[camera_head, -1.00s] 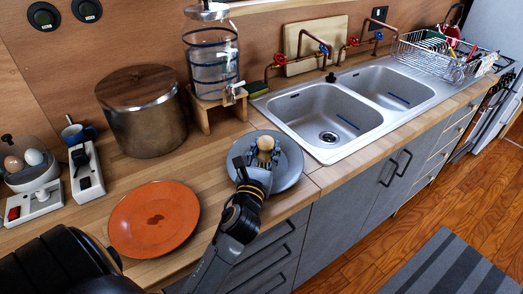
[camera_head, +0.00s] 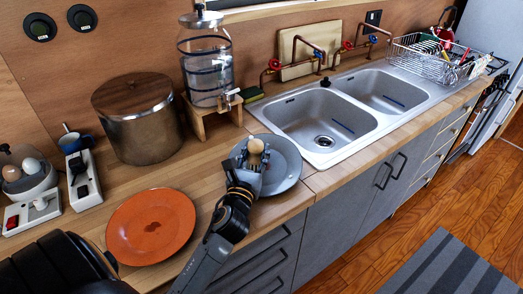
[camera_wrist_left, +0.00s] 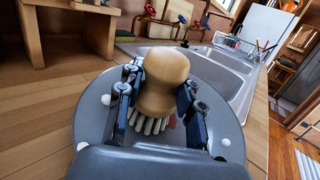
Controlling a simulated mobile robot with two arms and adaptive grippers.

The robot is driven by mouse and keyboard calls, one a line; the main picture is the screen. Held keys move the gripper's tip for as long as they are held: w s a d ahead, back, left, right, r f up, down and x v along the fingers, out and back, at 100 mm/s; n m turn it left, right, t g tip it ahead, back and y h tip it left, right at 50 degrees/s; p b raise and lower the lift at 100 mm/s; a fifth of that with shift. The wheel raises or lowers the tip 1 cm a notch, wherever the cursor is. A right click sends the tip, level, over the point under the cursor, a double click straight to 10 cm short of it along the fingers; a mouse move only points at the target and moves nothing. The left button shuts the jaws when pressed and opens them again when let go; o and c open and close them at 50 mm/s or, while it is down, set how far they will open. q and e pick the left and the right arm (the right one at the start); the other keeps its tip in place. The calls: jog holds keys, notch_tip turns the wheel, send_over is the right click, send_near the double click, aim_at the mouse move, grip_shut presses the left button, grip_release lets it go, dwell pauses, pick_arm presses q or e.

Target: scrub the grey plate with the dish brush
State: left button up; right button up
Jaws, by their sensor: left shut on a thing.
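The grey plate (camera_head: 288,172) lies on the wooden counter just left of the sink; in the left wrist view the plate (camera_wrist_left: 92,115) shows white spots and a small reddish patch. My left gripper (camera_head: 250,157) is over the plate, shut on the dish brush (camera_head: 257,146). In the left wrist view the brush's rounded wooden handle (camera_wrist_left: 166,78) is between the gripper's fingers (camera_wrist_left: 160,98). Its pale bristles point down at the plate; I cannot tell for sure whether they touch it. My right gripper is not in view.
An orange plate (camera_head: 150,226) lies to the left on the counter. A metal pot (camera_head: 138,118) and a glass dispenser (camera_head: 205,65) on a wooden stand are behind. The double sink (camera_head: 318,125) and a dish rack (camera_head: 435,60) are to the right.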

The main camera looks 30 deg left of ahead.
pick_arm(q)
jog(key=shift+s+a+f, duration=0.2)
jog(key=shift+s+a, duration=0.15)
jog(key=shift+s+a+f, duration=0.15)
jog(key=shift+s+a, duration=0.05)
jog(key=shift+s, duration=0.9)
jog(key=shift+s+d, duration=0.65)
jog(key=shift+d, duration=0.1)
jog(key=shift+w+d, duration=0.1)
jog(key=shift+d, duration=1)
jog(key=shift+w+d+f, duration=0.1)
jog(key=shift+w+d, duration=0.55)
jog(key=shift+w, duration=0.15)
jog(key=shift+w+f, duration=0.15)
jog(key=shift+w, duration=0.8)
jog(key=shift+w+a+f, duration=0.1)
jog(key=shift+w+a, duration=0.55)
jog(key=shift+a, duration=0.15)
jog(key=shift+a+p, duration=0.4)
jog(key=shift+a, duration=0.15)
